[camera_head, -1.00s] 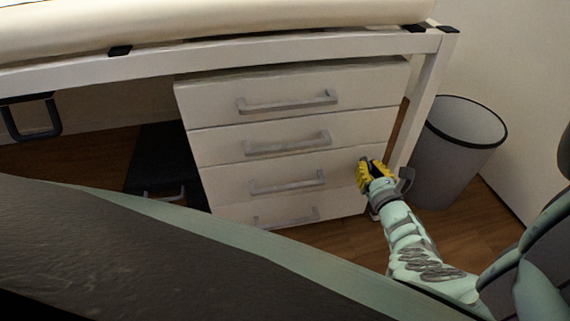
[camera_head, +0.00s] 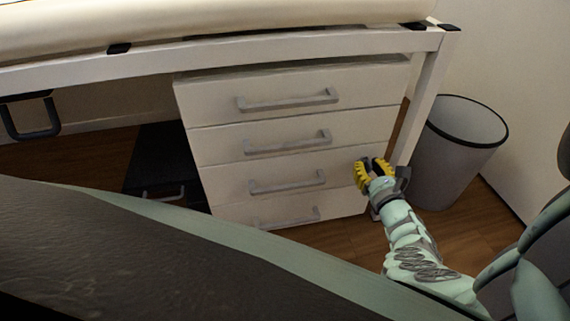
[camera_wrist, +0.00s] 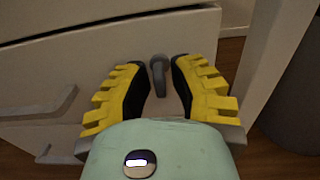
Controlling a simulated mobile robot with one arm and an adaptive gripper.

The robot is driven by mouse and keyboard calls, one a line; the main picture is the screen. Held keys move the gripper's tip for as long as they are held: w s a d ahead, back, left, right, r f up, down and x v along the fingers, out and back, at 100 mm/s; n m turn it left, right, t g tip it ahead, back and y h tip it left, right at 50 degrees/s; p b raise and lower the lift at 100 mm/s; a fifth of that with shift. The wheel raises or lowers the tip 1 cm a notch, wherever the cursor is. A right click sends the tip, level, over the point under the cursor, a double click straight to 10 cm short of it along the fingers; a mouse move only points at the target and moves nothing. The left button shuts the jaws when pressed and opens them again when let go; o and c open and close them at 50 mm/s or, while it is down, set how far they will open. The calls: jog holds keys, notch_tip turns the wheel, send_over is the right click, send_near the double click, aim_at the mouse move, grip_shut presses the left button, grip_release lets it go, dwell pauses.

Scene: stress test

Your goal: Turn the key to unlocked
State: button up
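The key (camera_wrist: 158,76) is a small grey piece with a round head, on the pale drawer front in the wrist view. It sits between the two yellow and black fingers of my gripper (camera_wrist: 159,88), with a gap on both sides. In the head view my gripper (camera_head: 373,171) is at the right edge of the drawer unit (camera_head: 290,133) and its fingers are apart. The key is hidden behind the gripper in the head view. The wrist view does not show whether the key is at locked or unlocked.
A white desk leg (camera_head: 425,95) stands just right of the gripper, with a grey bin (camera_head: 458,150) beyond it. Grey drawer handles (camera_head: 288,181) are to the left. The desk's frame (camera_head: 220,58) runs above the drawers. Wooden floor (camera_head: 345,238) shows below.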

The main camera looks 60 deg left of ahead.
jog(key=shift+o, duration=1.2)
jog(key=shift+d, duration=0.1)
jog(key=v, duration=1.2)
